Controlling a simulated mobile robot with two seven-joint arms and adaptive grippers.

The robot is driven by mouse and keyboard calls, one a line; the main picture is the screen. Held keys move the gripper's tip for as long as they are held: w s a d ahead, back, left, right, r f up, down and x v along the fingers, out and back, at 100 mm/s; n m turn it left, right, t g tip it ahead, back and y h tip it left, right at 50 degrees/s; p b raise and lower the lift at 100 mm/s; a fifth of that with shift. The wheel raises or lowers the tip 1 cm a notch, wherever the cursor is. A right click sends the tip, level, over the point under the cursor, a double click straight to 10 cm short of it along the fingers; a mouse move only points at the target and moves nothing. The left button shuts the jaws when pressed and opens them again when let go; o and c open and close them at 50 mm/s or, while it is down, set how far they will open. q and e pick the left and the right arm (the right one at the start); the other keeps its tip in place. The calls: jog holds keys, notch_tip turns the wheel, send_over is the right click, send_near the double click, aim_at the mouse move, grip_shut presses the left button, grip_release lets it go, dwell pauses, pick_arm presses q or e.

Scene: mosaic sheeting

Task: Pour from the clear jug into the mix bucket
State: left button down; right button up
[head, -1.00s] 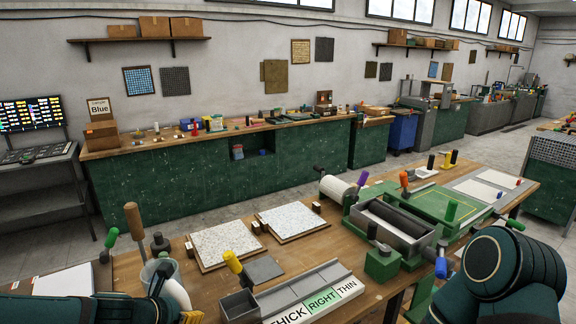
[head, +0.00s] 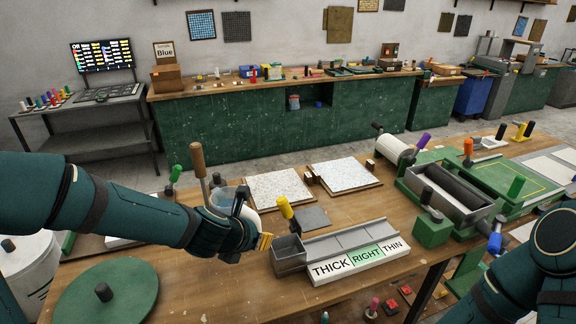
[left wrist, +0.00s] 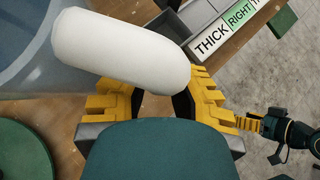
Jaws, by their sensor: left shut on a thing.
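The clear jug (head: 228,197) is a see-through, bluish vessel standing at the left of the wooden bench, partly hidden behind my left gripper (head: 264,241). In the left wrist view, its side (left wrist: 35,65) fills the upper left and its thick white handle (left wrist: 120,48) crosses between my yellow jaws. My left gripper is shut on the jug's handle. Whether the jug touches the bench is hidden. A wooden-handled tool (head: 199,165) rises behind it. I cannot tell which vessel is the mix bucket. My right gripper (left wrist: 248,124) shows small in the left wrist view; its opening is unclear.
A green disc with a black knob (head: 105,292) lies front left, beside a white tub (head: 25,265). A grey box (head: 289,254) and a THICK/RIGHT/THIN gauge (head: 345,262) stand right of my left gripper. Two speckled boards (head: 280,188) lie behind. Green machinery (head: 450,195) stands right.

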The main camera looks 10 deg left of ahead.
pick_arm(q)
jog(key=s+a+f+m+g+h+b, duration=0.2)
jog(key=s+a+f+m, duration=0.4)
jog(key=a, duration=0.3)
jog(key=shift+s+a+f+g+h+b, duration=0.15)
jog(key=shift+s+a+g+h+b, duration=0.2)
jog(key=shift+h+b, duration=0.55)
dwell(0.5)
jog(key=shift+w, duration=0.15)
notch_tip(320, 180, down, 10)
jog(key=b, duration=0.3)
jog(key=shift+a, duration=0.1)
jog(key=c, duration=0.9)
grip_release()
jog(key=shift+c, duration=0.2)
